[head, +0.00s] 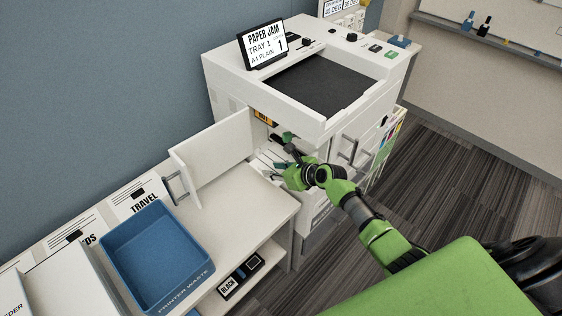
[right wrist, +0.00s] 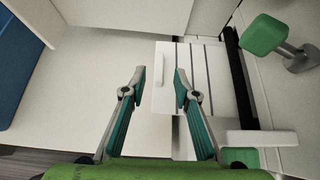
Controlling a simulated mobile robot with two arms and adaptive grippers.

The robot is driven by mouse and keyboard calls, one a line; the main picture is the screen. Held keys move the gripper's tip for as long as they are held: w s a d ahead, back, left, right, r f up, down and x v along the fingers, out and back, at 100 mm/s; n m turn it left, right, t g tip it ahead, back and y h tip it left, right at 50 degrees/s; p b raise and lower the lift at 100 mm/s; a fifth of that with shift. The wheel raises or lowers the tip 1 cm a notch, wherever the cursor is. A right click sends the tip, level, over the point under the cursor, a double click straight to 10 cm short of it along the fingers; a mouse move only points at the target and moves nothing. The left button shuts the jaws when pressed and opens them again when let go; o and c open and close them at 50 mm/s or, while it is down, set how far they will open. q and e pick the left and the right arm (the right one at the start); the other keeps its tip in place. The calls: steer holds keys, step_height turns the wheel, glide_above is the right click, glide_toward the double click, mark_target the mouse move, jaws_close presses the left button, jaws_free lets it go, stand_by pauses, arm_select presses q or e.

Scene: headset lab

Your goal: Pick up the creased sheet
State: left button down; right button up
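In the head view my right gripper (head: 282,160) reaches into the open front bay of the white printer (head: 228,82). In the right wrist view its two fingers (right wrist: 160,78) are apart with nothing visibly held. A white, flat piece with dark parallel lines (right wrist: 212,85) lies just beyond and right of the fingertips; it may be the creased sheet, but I cannot tell for sure. In the head view the gripper partly hides the bay's inside. My left gripper is not in view.
The printer's door (head: 213,158) stands open on the left. A blue waste tray (head: 157,254) sits on the white counter (head: 255,208). In the right wrist view a green knob or lever (right wrist: 263,35) is at upper right. The screen (head: 263,44) reads PAPER JAM, TRAY 1.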

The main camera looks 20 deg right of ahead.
steer(key=shift+b+x, duration=0.55)
steer(key=shift+x, duration=2)
steer(key=shift+s+f, duration=0.1)
steer(key=shift+f, duration=0.1)
steer(key=shift+d, duration=0.1)
jaws_close()
